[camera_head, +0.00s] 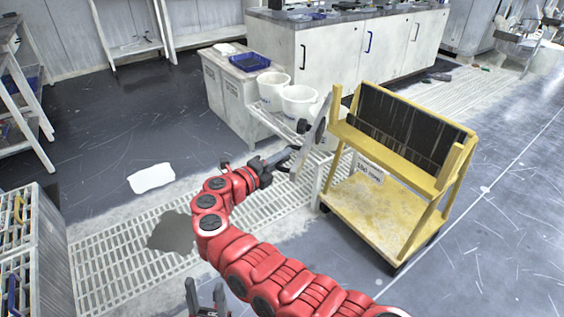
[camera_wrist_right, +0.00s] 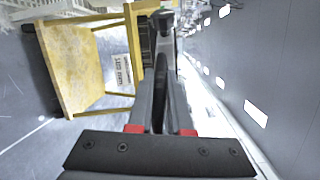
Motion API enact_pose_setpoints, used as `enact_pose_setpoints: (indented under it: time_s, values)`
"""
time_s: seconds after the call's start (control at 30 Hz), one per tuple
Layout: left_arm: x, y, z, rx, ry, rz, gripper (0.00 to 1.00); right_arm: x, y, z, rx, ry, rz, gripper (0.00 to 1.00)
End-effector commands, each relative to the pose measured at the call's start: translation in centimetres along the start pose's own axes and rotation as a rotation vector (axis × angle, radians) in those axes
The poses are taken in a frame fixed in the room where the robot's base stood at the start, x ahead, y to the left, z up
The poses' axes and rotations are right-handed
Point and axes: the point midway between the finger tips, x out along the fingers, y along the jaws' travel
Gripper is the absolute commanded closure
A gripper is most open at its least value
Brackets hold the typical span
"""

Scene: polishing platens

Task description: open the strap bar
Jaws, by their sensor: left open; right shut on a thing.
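A yellow cart (camera_head: 375,205) stands at the right with a rack of dark platens (camera_head: 410,125) on its upper level. A long grey bar, seemingly the strap bar (camera_head: 318,130), slants beside the cart's left post. My right gripper (camera_head: 285,160) is shut on it near its lower end. In the right wrist view my right gripper (camera_wrist_right: 160,115) points forward with its dark fingers close together, and the cart (camera_wrist_right: 85,65) is to the left. Whether the bar is still joined to the cart cannot be told. My left gripper (camera_head: 205,290) is open and empty at the bottom edge.
White buckets (camera_head: 298,100) and a blue tray (camera_head: 250,62) stand by the white cabinet behind. A floor grating (camera_head: 130,265) with a dark puddle (camera_head: 175,232) lies at left. A white sheet or spill (camera_head: 151,178) is on the floor. Floor right of the cart is open.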

Motion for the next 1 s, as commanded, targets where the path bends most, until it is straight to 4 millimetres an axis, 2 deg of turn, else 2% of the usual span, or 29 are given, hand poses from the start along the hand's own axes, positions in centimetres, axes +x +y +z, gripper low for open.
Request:
enact_pose_setpoints:
  time_s: [0.43, 0.47, 0.6, 1.0]
  values:
    - [-0.11, 0.01, 0.02, 0.0, 0.0, 0.0, 0.5, 0.29, -0.19, -0.12, 0.001, 0.01, -0.005, 1.0]
    - [-0.11, 0.01, 0.02, 0.0, 0.0, 0.0, 0.5, 0.29, -0.2, -0.12, 0.001, 0.01, -0.005, 0.77]
    - [-0.11, 0.01, 0.02, 0.0, 0.0, 0.0, 0.5, 0.23, -0.15, -0.09, 0.001, 0.008, -0.004, 0.53]
    - [-0.12, 0.01, 0.02, 0.0, 0.0, 0.0, 0.5, 0.11, -0.07, -0.03, 0.0, 0.006, -0.003, 0.53]
